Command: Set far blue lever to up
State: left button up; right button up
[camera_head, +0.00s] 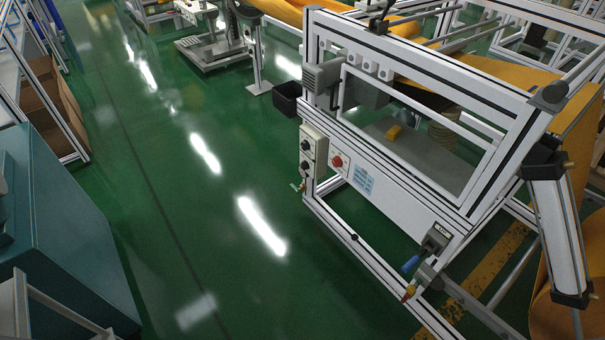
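A blue lever (411,263) sticks out down and to the left from a grey box-shaped fitting (436,239) at the near lower right corner of the white machine frame. A small red and yellow fitting (408,292) hangs below it. A small greenish handle (297,187) shows at the machine's far left post, too small to tell whether it is a blue lever. No other clearly blue lever shows. Neither of my grippers is in view.
The machine's front panel (400,195) carries a red button (338,161) and a grey control box (313,150). A teal cabinet (60,240) stands at left. Open green floor (190,220) lies between.

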aim_at(415, 260)
jog(key=z, duration=1.1)
